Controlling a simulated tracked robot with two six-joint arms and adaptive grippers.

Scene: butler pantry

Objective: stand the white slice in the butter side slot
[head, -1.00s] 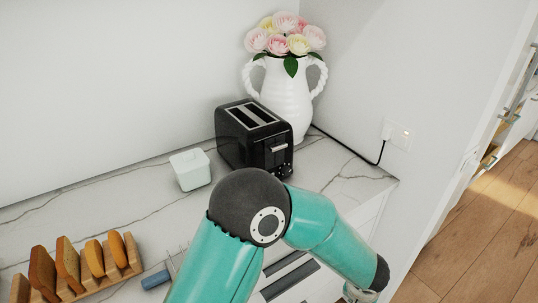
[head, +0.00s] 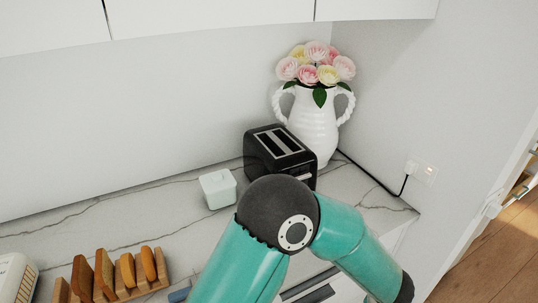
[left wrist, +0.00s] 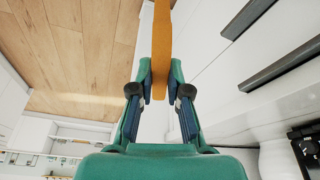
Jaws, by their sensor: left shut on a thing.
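The black toaster (head: 279,150) stands on the counter with two long slots in its top. Its lower front is partly hidden behind my arm. A pale, square butter dish (head: 218,188) stands just left of it. In the left wrist view, my left gripper (left wrist: 160,78) is shut on a bread slice (left wrist: 161,35), seen edge-on with an orange-brown crust. Its faces are hidden, so I cannot tell its crumb colour. The head view shows my left arm but not its gripper. My right gripper is in no view.
A wooden rack (head: 147,289) with several brown slices is at the lower left, beside a pale object (head: 15,276) at the picture's edge. A white vase (head: 314,122) of flowers stands behind the toaster. A black cord (head: 371,179) runs to the wall socket.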

